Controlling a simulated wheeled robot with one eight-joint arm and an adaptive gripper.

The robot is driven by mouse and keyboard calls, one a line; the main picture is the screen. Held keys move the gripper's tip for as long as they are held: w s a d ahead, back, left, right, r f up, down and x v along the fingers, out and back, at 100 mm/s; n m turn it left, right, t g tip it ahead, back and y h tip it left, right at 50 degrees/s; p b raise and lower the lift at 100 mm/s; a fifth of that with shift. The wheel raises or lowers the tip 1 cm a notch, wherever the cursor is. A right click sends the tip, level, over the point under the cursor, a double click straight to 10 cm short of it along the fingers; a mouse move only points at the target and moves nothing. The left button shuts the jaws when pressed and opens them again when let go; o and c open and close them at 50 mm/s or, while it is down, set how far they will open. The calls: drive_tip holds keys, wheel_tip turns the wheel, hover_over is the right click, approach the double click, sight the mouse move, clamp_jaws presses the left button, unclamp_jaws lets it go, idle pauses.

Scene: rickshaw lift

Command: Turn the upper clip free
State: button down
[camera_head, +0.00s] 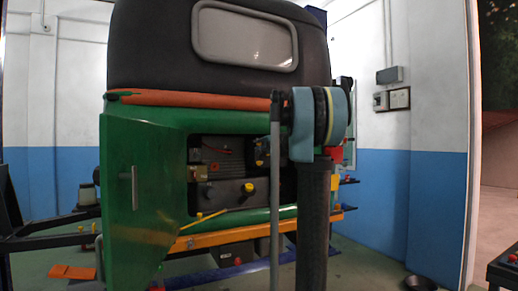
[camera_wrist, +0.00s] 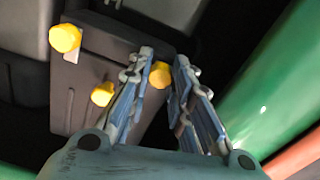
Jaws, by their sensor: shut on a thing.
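In the wrist view a dark grey box (camera_wrist: 125,42) carries yellow clips on its edges. One yellow clip (camera_wrist: 160,74) sits between the fingertips of my gripper (camera_wrist: 161,62), which is shut on it. A second yellow clip (camera_wrist: 102,94) is just left of the left finger. A larger yellow knob (camera_wrist: 65,38) is at the box's upper left corner. In the head view the box (camera_head: 222,192) sits in the open rear bay of the green rickshaw, with a yellow knob (camera_head: 248,188) on its front. My arm hides the bay's right side there.
The green door (camera_head: 145,190) stands open left of the bay. An orange bumper bar (camera_head: 190,242) runs below it. In the wrist view a green body panel (camera_wrist: 270,85) lies close right of my gripper. A yellow rod (camera_head: 204,218) slants below the box.

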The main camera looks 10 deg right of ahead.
drive_tip(key=shift+f, duration=0.1)
idle(0.4)
drive_tip(key=c, duration=1.5)
unclamp_jaws()
drive_tip(key=shift+w+f, duration=0.1)
drive_tip(key=shift+o, duration=0.4)
drive_tip(key=v, duration=1.2)
